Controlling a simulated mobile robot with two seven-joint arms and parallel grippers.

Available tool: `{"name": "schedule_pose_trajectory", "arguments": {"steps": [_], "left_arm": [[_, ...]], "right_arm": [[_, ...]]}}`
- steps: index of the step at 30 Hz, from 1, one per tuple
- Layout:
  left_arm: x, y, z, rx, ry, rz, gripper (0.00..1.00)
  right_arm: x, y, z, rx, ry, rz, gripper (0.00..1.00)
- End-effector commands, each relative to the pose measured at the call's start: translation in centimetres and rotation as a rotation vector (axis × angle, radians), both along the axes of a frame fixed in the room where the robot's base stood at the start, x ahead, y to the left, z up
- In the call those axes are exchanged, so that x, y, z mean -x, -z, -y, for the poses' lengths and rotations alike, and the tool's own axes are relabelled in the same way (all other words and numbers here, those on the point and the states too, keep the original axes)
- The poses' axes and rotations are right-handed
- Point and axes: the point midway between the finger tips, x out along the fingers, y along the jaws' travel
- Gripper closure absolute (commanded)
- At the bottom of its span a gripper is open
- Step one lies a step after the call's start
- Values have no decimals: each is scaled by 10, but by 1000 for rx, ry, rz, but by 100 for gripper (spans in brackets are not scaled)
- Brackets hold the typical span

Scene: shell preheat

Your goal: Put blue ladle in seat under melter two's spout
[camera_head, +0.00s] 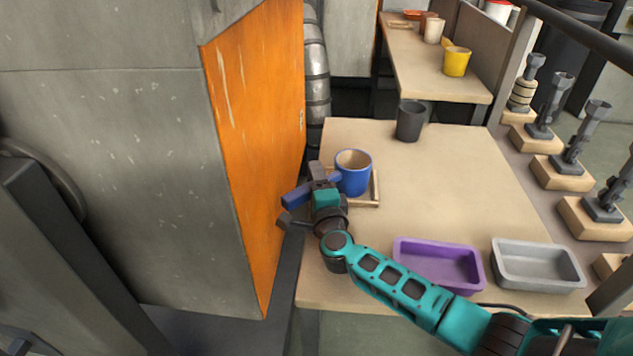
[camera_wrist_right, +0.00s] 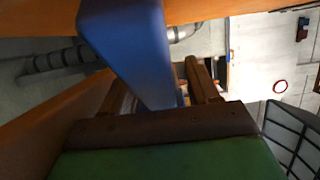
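The blue ladle (camera_head: 353,176) stands upright on a small wooden frame (camera_head: 374,195) at the left edge of the table. Its cup looks empty, and its handle points left. My right gripper (camera_head: 302,197) is at the handle, with its fingers apart on either side of it; the wide gap shows it open. In the right wrist view the blue handle (camera_wrist_right: 135,50) runs close to the camera, and it reaches the gap between the fingers (camera_wrist_right: 165,88). I cannot make out a spout or which melter is number two.
A grey cabinet with an orange side (camera_head: 255,140) stands close left of my right gripper. The table (camera_head: 450,175) holds a dark cup (camera_head: 410,121), a purple tray (camera_head: 440,283) and a grey tray (camera_head: 538,284). A yellow cup (camera_head: 456,62) is on the back bench. The table's middle is clear.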

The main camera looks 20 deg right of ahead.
Motion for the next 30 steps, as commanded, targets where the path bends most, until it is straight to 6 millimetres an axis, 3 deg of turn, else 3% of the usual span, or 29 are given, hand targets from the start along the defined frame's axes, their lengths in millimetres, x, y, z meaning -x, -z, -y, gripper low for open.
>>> {"name": "schedule_pose_trajectory", "arguments": {"steps": [10,24,30], "left_arm": [[0,-6,0,-2,1,0,57],[0,-29,0,3,-3,1,57],[-1,-32,2,8,-6,1,57]], "right_arm": [[7,-3,-1,1,-1,-2,40],[94,-4,-13,-1,-1,-4,40],[115,-3,-16,1,0,-1,40]]}}
